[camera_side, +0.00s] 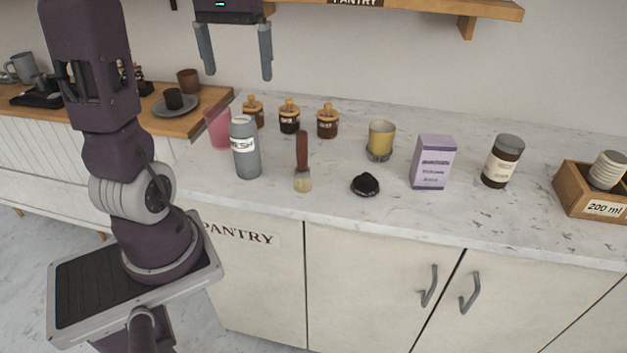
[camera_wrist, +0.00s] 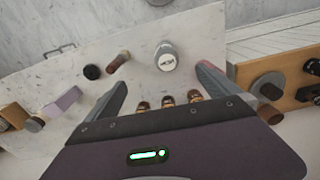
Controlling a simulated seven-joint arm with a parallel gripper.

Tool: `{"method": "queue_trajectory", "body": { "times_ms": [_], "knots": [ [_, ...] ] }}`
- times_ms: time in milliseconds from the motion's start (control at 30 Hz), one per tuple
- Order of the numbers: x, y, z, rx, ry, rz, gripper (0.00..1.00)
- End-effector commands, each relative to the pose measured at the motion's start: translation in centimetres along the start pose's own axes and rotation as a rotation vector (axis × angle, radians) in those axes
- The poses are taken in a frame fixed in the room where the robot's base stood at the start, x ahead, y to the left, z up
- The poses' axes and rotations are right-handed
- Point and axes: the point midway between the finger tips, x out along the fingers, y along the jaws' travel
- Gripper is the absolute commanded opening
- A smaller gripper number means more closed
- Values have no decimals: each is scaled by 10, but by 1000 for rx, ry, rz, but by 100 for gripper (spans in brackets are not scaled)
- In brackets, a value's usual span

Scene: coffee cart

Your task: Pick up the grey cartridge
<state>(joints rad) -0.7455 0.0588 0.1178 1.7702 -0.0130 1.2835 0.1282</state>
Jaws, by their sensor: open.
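The grey cartridge (camera_side: 246,160) is a grey cylinder with a white label band and a pale top. It stands upright on the marble counter, left of the brush in the side view. In the wrist view the cartridge (camera_wrist: 166,57) shows from above, just beyond the gap between my fingertips. My gripper (camera_side: 238,74) is open and empty, pointing down, well above the counter and apart from the cartridge. Both fingers of my gripper (camera_wrist: 160,77) show in the wrist view.
A pink cup (camera_side: 217,129) stands close behind-left of the cartridge, and a brush (camera_side: 302,165) stands to its right. Several wooden-lidded jars (camera_side: 289,121) line the back. A black lid (camera_side: 366,184) and purple box (camera_side: 431,163) stand further right. A shelf (camera_side: 400,8) hangs above.

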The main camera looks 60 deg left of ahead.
Motion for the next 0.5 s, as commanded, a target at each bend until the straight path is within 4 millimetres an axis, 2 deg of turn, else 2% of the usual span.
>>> {"method": "queue_trajectory", "body": {
  "times_ms": [67, 100, 200, 300, 400, 500],
  "knots": [
    [-11, 43, 34, 130, 77, 15, 100],
    [-14, 66, 59, 217, 129, 29, 100],
    [-12, 106, 128, 427, 259, 78, 100],
    [0, 119, 183, 590, 359, 134, 100],
    [11, 121, 213, 688, 419, 175, 100],
    [16, 121, 224, 722, 441, 192, 81]
  ]
}}
